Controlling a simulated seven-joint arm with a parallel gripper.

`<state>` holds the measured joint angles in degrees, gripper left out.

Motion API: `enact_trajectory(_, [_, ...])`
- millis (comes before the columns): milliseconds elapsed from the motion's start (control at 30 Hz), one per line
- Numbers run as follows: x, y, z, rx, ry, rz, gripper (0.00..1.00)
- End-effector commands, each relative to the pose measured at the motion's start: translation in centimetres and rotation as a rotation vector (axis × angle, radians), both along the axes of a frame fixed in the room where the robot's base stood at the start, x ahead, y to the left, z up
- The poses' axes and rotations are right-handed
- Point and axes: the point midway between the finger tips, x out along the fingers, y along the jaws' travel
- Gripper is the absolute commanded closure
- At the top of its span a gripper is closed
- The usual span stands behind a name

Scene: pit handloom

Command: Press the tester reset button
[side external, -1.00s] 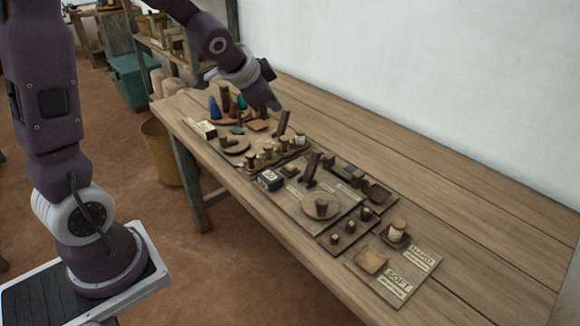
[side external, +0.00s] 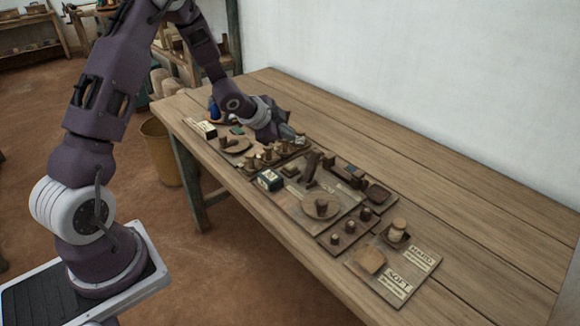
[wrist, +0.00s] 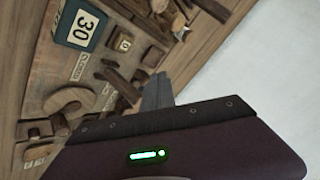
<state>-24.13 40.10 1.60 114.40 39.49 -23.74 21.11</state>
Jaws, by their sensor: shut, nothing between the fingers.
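My gripper (side external: 290,136) is shut and empty, low over the back part of the cluster on the table. Its fingers also show in the wrist view (wrist: 157,92), beside the edge of a wooden board (wrist: 42,82). A dark teal box with a "30" plate (wrist: 80,26) stands on this board; it shows in the side view (side external: 270,180) too, in front of my gripper. I cannot tell for certain which part is the reset button.
Pegs and dark wooden blocks crowd the boards around my gripper. A tilted dark post (side external: 311,168) stands to its right. A board with HARD and SOFT labels (side external: 422,258) lies at the front right. The table's back strip (side external: 420,150) is bare.

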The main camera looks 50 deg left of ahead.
Motion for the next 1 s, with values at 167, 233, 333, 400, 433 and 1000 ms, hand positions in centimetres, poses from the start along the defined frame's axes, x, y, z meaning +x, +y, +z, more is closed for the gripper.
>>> enact_trajectory(167, [-0.1, 0.0, -2.8, 0.002, 0.004, -0.001, 1.0])
enact_trajectory(233, [-0.1, -0.1, -3.8, 0.0, 0.004, -0.001, 1.0])
enact_trajectory(333, [-0.1, 0.0, -5.2, 0.003, 0.002, 0.0, 1.0])
enact_trajectory(400, [0.0, 0.0, -5.9, 0.002, 0.002, -0.001, 1.0])
enact_trajectory(433, [0.0, 0.0, -6.2, 0.001, 0.002, 0.0, 1.0])
enact_trajectory(1000, [0.0, 0.0, -7.3, 0.003, 0.0, 0.001, 1.0])
